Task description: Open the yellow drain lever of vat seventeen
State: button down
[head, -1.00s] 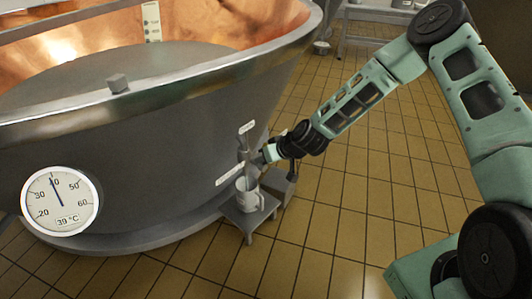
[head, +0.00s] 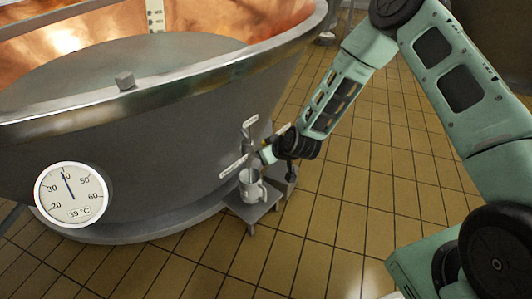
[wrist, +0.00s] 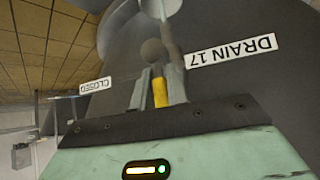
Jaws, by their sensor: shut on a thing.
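The yellow drain lever (wrist: 160,92) shows in the wrist view between the two fingers of my gripper (wrist: 161,84). My gripper is shut on it. A dark round knob sits just beyond the lever. A "DRAIN 17" label (wrist: 232,51) is to the right and a "CLOSED" label (wrist: 95,86) to the left. In the head view my gripper (head: 268,153) is at the drain fitting low on the side of the copper-lined vat (head: 185,135). The lever itself is too small and covered to make out there.
A round thermometer dial (head: 72,194) on the vat reads about 39 °C. Tiled floor to the right is clear.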

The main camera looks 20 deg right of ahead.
jog(key=c, duration=1.4)
grip_release()
jog(key=shift+f, duration=0.1)
jog(key=p+v, duration=0.5)
jog(key=v, duration=1.2)
jog(key=shift+s+d, duration=0.15)
jog(key=shift+s, duration=0.1)
